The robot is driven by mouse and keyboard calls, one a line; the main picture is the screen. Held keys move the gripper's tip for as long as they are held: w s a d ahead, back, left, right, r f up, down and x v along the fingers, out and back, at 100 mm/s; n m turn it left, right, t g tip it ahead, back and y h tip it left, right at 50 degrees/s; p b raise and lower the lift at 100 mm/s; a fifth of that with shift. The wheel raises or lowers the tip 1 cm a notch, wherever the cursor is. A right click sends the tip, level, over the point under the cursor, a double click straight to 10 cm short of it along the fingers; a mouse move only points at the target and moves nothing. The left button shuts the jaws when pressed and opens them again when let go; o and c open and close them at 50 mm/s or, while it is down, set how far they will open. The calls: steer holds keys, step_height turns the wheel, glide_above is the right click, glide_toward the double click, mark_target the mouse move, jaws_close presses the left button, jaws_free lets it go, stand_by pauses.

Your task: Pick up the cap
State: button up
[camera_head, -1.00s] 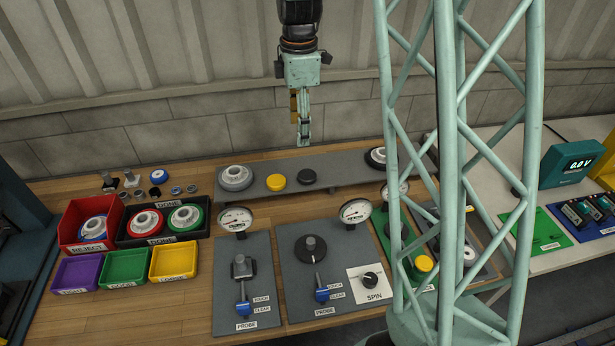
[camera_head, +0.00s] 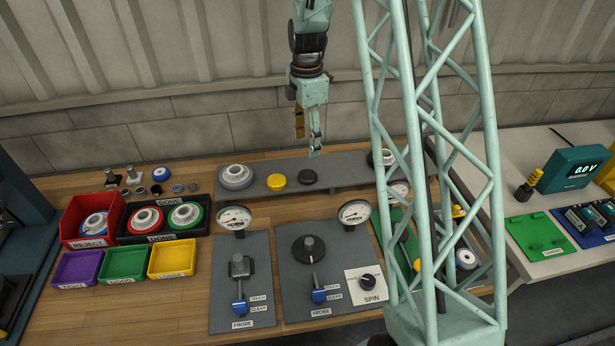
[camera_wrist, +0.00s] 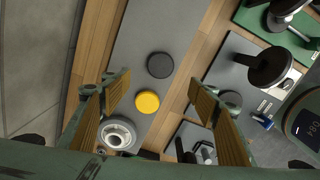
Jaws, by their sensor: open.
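A round yellow disc (camera_head: 276,182), perhaps the cap, lies flat on the grey raised shelf (camera_head: 345,167). A round black disc (camera_head: 307,176) lies just to its right; I cannot tell which one is the cap. My gripper (camera_head: 316,153) hangs empty above the shelf, near the black disc, pointing down. In the wrist view, the open fingers (camera_wrist: 158,98) stand wide apart. The yellow disc (camera_wrist: 147,102) and the black disc (camera_wrist: 160,65) show between them, well below the fingertips and not touched.
A pale grey ringed part (camera_head: 236,177) stands left of the yellow disc; another is partly hidden behind my lattice column. Dial gauges (camera_head: 235,218) and probe plates stand in front of the shelf. Red, black, purple, green and yellow bins (camera_head: 173,259) fill the left.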

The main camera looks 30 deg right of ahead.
glide_above(307, 175)
steer(key=shift+w+f, duration=0.1)
steer(key=shift+f, duration=4.2)
steer(key=shift+f+b, duration=0.15)
steer(key=shift+b, duration=0.15)
steer(key=shift+d+f, duration=0.1)
steer(key=shift+f, duration=2.35)
steer(key=shift+c, duration=0.7)
steer(key=c, duration=0.7)
